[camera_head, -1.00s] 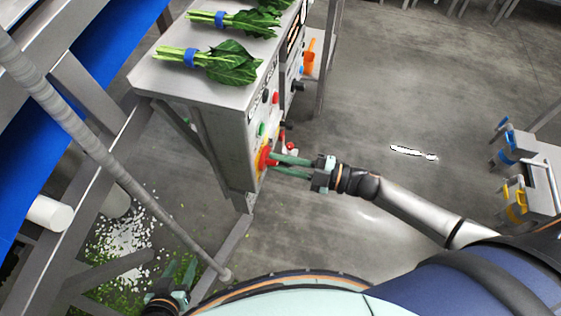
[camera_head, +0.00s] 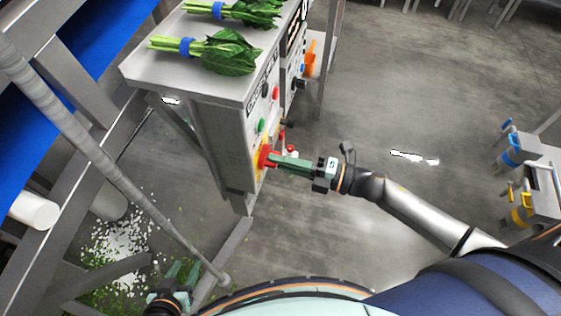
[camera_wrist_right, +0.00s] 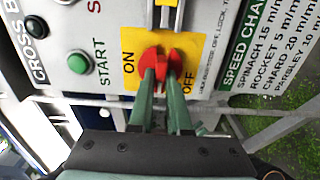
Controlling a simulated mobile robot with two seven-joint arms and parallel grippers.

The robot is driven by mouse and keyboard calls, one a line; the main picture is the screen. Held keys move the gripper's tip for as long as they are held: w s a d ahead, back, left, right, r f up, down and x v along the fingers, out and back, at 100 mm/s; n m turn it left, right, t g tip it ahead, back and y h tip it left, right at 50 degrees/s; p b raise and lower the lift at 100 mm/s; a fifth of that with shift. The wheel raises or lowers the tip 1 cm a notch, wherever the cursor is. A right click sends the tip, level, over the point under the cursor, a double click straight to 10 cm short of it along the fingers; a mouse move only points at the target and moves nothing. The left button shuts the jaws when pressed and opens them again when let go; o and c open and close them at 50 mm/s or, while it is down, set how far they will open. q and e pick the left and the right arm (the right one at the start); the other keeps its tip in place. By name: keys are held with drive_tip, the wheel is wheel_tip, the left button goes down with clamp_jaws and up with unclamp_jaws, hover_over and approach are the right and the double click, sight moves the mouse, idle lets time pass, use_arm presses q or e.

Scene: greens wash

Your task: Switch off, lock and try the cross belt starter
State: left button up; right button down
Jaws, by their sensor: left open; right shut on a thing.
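The cross belt starter panel (camera_wrist_right: 105,55) fills the upper part of the right wrist view, with START, ON and OFF lettering. Its red rotary switch (camera_wrist_right: 172,64) sits on a yellow plate (camera_wrist_right: 130,42); the red handle also shows in the head view (camera_head: 265,158). My right gripper (camera_head: 279,160) is shut on the red switch handle, one finger on each side. In the right wrist view the handle looks roughly in line with the fingers; which setting it points at I cannot tell. My left gripper (camera_head: 183,272) is open and empty, low at the left above the floor.
Bunches of greens (camera_head: 222,52) lie on top of the steel cabinet (camera_head: 150,70). A green button (camera_wrist_right: 78,63) is beside the switch. Racks with blue and yellow padlocks (camera_head: 520,212) stand at the right. Open floor lies between.

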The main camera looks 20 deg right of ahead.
idle(0.4)
drive_tip(key=c, duration=0.9)
unclamp_jaws()
drive_tip(key=shift+o, duration=0.2)
drive_tip(key=b+v, duration=0.1)
drive_tip(key=v, duration=1.1)
drive_tip(key=shift+s+d, duration=0.15)
drive_tip(key=shift+d, duration=0.05)
